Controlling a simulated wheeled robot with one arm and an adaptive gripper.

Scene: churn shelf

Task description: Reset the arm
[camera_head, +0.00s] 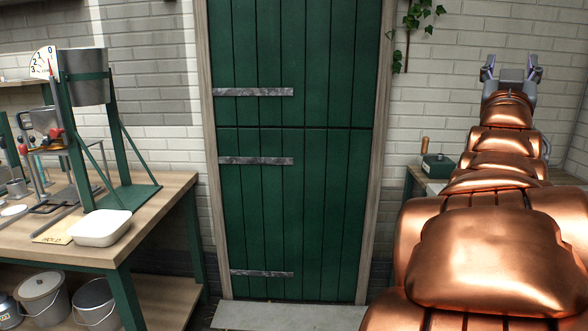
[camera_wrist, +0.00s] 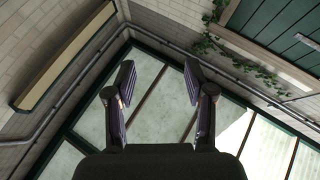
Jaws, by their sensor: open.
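My gripper (camera_head: 510,68) is at the upper right of the head view, at the end of my copper-coloured arm, which stretches forward toward the white brick wall. Its two fingers stand apart with nothing between them. In the wrist view the gripper (camera_wrist: 158,82) is also open and empty, with a finger on each side. Behind the fingers there, a glazed panel with dark green frame bars (camera_wrist: 150,108) fills the middle. My arm hides much of the right side of the head view.
A green door (camera_head: 290,150) stands in the middle. A wooden workbench (camera_head: 160,198) on the left bears a white tray (camera_head: 101,228) and a green stand with a metal drum (camera_head: 86,78); buckets (camera_head: 42,292) sit below. A green box (camera_head: 438,165) is partly hidden beside my arm.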

